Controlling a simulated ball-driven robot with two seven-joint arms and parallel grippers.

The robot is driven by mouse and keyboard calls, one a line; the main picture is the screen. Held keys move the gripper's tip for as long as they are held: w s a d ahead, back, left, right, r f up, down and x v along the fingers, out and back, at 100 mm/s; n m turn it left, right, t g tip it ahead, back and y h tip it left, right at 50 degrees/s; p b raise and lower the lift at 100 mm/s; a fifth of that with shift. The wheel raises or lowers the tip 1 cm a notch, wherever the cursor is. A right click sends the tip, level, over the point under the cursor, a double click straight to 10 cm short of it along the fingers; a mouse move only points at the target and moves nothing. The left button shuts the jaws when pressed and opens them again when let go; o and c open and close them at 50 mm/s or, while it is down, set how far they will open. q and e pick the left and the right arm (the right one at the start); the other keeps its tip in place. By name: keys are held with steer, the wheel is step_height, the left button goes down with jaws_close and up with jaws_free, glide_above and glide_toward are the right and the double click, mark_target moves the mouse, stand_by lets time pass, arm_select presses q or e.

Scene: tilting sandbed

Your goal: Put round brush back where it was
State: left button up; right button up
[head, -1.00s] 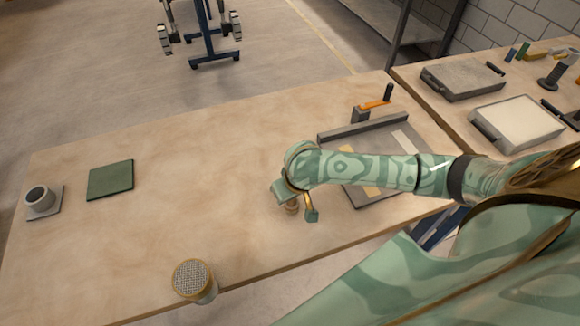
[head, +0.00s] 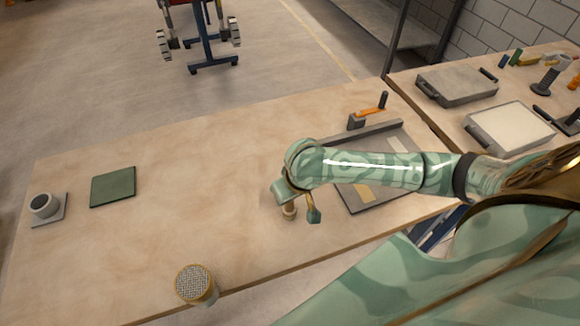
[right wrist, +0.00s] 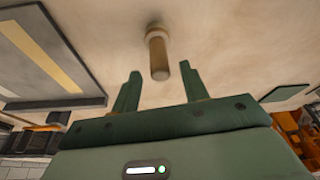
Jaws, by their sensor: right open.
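The round brush (head: 289,211) stands upright on the wooden table, left of the grey framed tray. The right wrist view shows its light brown handle (right wrist: 158,55) pointing toward the camera, with a pale round collar at its far end. My right gripper (head: 299,203) is open at the brush and partly covers it in the head view. In the right wrist view its two green fingers (right wrist: 160,78) are spread wide, one on each side of the handle's near end, with gaps on both sides. My left gripper is out of view.
A grey framed tray (head: 353,204) lies just right of the brush, with an orange-handled tool (head: 371,110) behind it. A green square pad (head: 113,186), a grey cup on a plate (head: 44,205) and a mesh-topped can (head: 195,283) stand further left. The table's middle is bare.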

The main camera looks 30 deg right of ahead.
steer(key=p+v, duration=0.2)
steer(key=v, duration=0.5)
steer(key=shift+f, duration=0.1)
